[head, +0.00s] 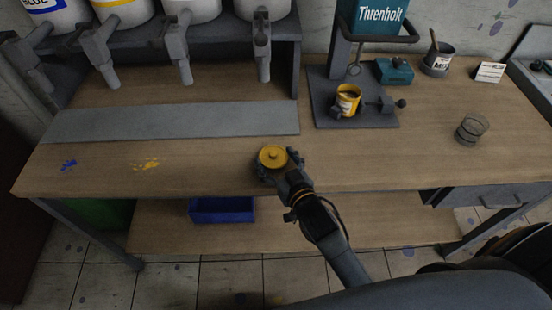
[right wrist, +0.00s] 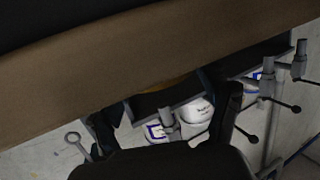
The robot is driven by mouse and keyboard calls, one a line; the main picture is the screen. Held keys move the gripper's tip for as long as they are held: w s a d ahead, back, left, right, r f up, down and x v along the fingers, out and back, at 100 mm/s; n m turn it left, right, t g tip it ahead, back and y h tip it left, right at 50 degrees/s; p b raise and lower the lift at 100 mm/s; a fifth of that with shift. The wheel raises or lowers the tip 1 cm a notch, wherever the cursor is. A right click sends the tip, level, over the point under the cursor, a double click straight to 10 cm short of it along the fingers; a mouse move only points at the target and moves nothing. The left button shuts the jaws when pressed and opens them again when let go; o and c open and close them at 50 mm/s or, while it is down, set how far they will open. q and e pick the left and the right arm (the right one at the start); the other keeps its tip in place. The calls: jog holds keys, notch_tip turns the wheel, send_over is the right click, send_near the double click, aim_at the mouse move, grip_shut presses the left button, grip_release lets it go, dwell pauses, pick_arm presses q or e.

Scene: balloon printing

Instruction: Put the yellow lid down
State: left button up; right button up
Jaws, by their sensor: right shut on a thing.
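The yellow lid (head: 272,155) is round with a small knob on top. It is held level at the front edge of the wooden workbench (head: 215,165). My right gripper (head: 280,164) is shut on the lid, with a finger on each side. I cannot tell whether the lid touches the bench top. My left gripper is not in view.
A grey strip (head: 180,121) lies behind the lid, below several dispenser taps. A yellow can (head: 347,100) stands on the Threnholt machine's base (head: 330,117). Blue and yellow paint stains mark the left. Bench around the lid is clear.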

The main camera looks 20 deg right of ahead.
jog(key=shift+f, duration=0.65)
jog(key=o, duration=0.7)
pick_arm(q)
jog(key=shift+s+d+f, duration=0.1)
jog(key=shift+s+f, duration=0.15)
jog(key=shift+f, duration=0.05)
pick_arm(e)
jog(key=shift+o, duration=0.2)
jog(key=shift+r, duration=0.1)
